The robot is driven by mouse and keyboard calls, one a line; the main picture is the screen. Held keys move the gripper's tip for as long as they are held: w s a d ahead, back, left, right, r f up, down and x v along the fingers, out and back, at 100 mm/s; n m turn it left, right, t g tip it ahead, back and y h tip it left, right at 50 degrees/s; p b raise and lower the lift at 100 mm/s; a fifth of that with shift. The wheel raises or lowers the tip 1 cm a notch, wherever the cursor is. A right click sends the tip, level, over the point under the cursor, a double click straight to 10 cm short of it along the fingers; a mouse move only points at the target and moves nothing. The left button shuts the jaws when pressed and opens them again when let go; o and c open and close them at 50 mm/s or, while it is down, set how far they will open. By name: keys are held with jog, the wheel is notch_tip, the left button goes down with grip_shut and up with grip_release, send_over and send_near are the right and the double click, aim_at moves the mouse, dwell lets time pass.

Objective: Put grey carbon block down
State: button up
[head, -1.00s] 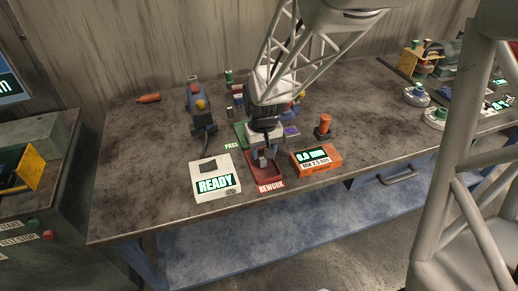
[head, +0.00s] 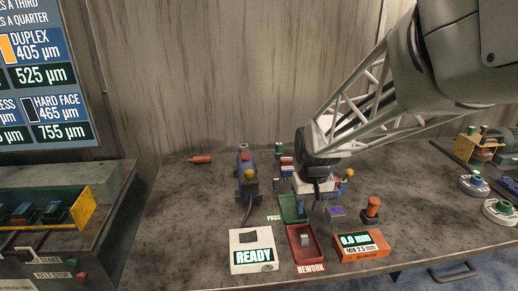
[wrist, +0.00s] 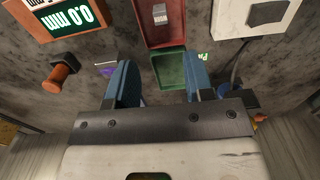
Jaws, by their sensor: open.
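A small grey block (head: 305,239) sits in the red tray (head: 308,257) marked REWORK. In the wrist view the block (wrist: 159,14) is near the top edge, inside the red tray (wrist: 161,38). My gripper (wrist: 160,82) is open, its two blue fingers wide apart with nothing between them. It is apart from the block, and the green tray (wrist: 171,72) shows between and beyond the fingers. In the head view my arm reaches in from the upper right, and the fingertips are hard to make out.
The white READY box (head: 252,256) stands left of the red tray, and the orange gauge box (head: 361,247) right of it. The green PASS tray (head: 291,206) lies behind. An orange-handled tool (head: 371,208) stands at right. The bench at left is mostly clear.

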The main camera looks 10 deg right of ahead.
dwell(0.4)
jog(key=s+a+r+t, duration=0.1)
jog(key=s+r, duration=0.3)
jog(key=s, duration=0.6)
jog(key=s+a+r+t, duration=0.1)
jog(key=s+r, duration=0.3)
jog(key=s, duration=0.6)
jog(key=shift+s+r+t, duration=0.25)
jog(key=shift+r+t, duration=0.05)
jog(key=shift+r, duration=0.05)
